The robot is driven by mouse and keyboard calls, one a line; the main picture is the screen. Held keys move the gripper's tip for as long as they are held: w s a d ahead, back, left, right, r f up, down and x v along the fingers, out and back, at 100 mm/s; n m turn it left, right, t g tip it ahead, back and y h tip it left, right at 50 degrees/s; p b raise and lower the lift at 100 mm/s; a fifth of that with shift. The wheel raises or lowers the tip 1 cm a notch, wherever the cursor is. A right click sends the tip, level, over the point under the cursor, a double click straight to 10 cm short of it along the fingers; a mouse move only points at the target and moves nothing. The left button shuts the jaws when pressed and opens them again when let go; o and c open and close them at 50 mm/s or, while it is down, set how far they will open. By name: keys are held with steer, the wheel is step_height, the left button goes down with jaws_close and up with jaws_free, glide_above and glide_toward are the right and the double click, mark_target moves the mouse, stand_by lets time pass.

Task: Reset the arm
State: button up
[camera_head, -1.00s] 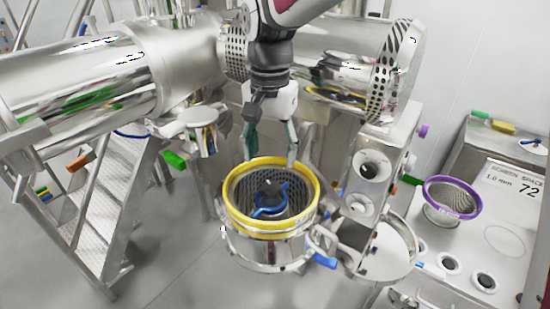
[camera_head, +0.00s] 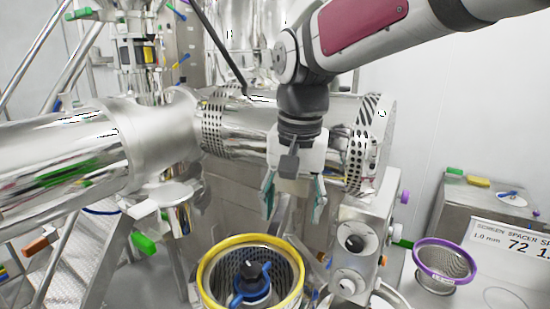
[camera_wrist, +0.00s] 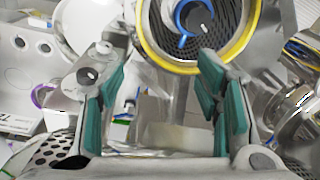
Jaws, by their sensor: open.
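My gripper (camera_head: 292,203) hangs from my arm in front of the large steel machine in the head view. Its teal-padded fingers are spread apart with nothing between them. The fingers also show in the wrist view (camera_wrist: 165,105). Below and to the left of the gripper is a round screen with a yellow rim (camera_head: 296,268). A blue ring and a dark hub (camera_head: 252,280) sit inside it. The yellow-rimmed screen also shows at the top of the wrist view (camera_wrist: 150,48). The gripper is apart from it.
A steel cylinder machine (camera_head: 60,170) spans the left and middle. A control box with black knobs (camera_head: 355,236) stands right of the gripper. Stairs (camera_head: 70,265) are at lower left.

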steer(key=s+d+f+n+t+b, duration=0.1)
steer(key=s+d+f+t+b, duration=0.1)
steer(key=d, duration=0.6)
steer(key=s+d+f+n+t+b, duration=0.1)
steer(key=s+d+f+t+b, duration=0.1)
steer(key=s+d, duration=0.5)
step_height(320, 180, down, 3)
steer(key=shift+s+d+r+n+b, duration=0.25)
steer(key=shift+d+b, duration=0.3)
steer(key=shift+d, duration=0.35)
